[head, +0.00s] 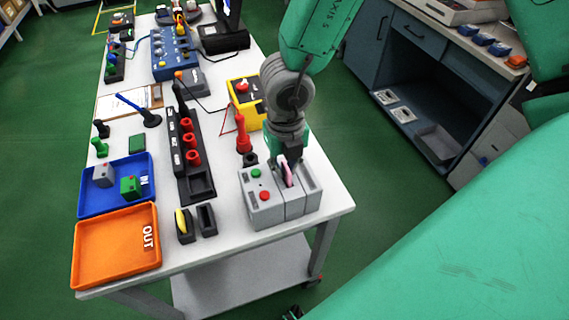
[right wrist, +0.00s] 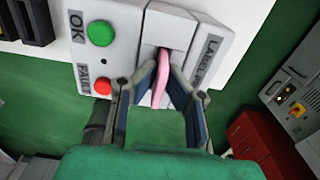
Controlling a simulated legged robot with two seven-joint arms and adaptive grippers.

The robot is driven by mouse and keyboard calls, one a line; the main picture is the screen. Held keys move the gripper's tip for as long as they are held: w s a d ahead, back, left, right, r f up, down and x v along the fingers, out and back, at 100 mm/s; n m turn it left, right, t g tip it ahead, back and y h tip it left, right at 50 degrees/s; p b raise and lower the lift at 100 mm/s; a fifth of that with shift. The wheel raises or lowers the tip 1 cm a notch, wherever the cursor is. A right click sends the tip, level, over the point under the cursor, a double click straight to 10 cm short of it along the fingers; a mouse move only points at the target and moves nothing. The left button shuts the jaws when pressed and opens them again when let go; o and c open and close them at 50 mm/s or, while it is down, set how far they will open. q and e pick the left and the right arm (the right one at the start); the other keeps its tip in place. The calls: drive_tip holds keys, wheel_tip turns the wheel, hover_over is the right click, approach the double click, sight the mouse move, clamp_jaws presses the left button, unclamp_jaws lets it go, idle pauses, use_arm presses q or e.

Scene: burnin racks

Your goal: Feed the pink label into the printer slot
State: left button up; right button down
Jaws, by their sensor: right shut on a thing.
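The grey label printer (head: 262,213) stands at the front right corner of the white table, with a green OK button and a red FAULT button on its face. My right gripper (head: 288,160) points down over the printer and is shut on the pink label (head: 290,176). In the right wrist view the pink label (right wrist: 162,82) stands between the fingertips (right wrist: 161,77). Its far end is at the slot opening of the printer (right wrist: 130,22); how deep it sits inside I cannot tell.
An orange OUT tray (head: 108,262) and a blue IN tray (head: 92,206) lie at the left.

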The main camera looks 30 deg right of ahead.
drive_tip(key=shift+f+b, duration=0.3)
drive_tip(key=shift+f, duration=0.15)
drive_tip(key=c, duration=1.6)
unclamp_jaws()
drive_tip(key=shift+r, duration=0.15)
wheel_tip(320, 180, up, 12)
drive_tip(key=shift+w, duration=0.1)
drive_tip(key=shift+f, duration=0.2)
